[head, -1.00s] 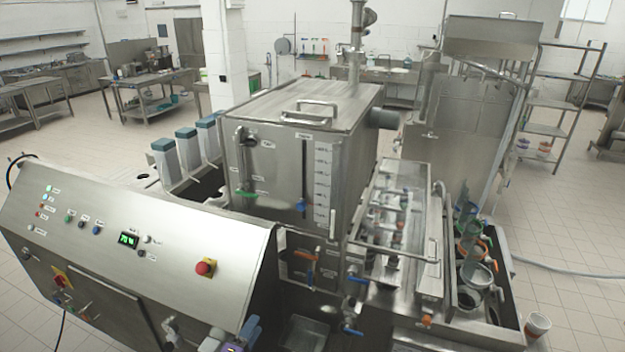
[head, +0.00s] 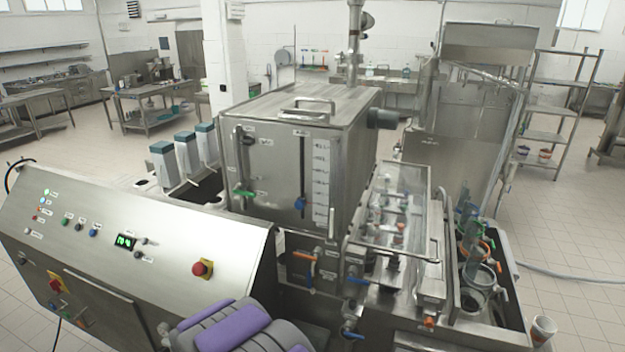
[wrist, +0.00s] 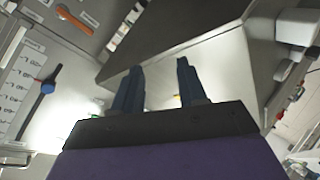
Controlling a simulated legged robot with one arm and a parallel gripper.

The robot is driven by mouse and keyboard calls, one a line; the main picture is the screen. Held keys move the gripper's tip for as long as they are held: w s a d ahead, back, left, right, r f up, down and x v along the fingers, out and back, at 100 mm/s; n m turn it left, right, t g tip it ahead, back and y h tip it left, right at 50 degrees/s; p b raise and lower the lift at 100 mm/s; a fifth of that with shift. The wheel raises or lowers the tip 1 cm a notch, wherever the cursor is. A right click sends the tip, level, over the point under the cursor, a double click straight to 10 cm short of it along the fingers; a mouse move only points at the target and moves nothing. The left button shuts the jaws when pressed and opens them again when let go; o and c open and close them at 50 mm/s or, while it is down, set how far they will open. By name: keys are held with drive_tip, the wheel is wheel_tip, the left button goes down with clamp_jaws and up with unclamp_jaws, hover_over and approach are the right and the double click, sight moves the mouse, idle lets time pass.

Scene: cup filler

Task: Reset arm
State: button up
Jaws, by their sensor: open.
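My gripper (wrist: 158,85) shows in the wrist view with its two dark blue fingers apart and nothing between them. Beyond the fingers is a bare steel surface, which they do not visibly hold. In the head view my grey and purple arm (head: 235,330) rises at the bottom edge, right of the control panel's middle; the fingers cannot be made out there. The cup filler's steel tank (head: 290,160) stands behind the arm, with a level scale and a blue-handled slider on its front.
The sloped control panel (head: 110,250) with a red stop button (head: 202,268) is at the left. Orange and blue valve handles (head: 303,256) stick out below the tank. Cups stand in a rack (head: 478,270) at the right, and one paper cup (head: 542,328) sits near its corner.

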drive_tip(key=s+d+r+m+g+y+b, duration=0.3)
drive_tip(key=s+d+r+g+y+b, duration=0.3)
drive_tip(key=s+d, duration=0.4)
drive_tip(key=s+d+f+m+g+h+b, duration=0.1)
drive_tip(key=s+d+m+g+h+b, duration=0.1)
drive_tip(key=s+d, duration=0.9)
drive_tip(key=s+d+f+m+g+h+b, duration=0.1)
drive_tip(key=s+d+m+g+h+b, duration=0.2)
drive_tip(key=s+d, duration=0.9)
drive_tip(key=s+m+g+b, duration=0.2)
drive_tip(key=s+g+b, duration=0.1)
drive_tip(key=s, duration=0.5)
drive_tip(key=shift+s+d+f+h, duration=0.15)
drive_tip(key=shift+s+f+h, duration=0.15)
drive_tip(key=shift+s+f, duration=0.1)
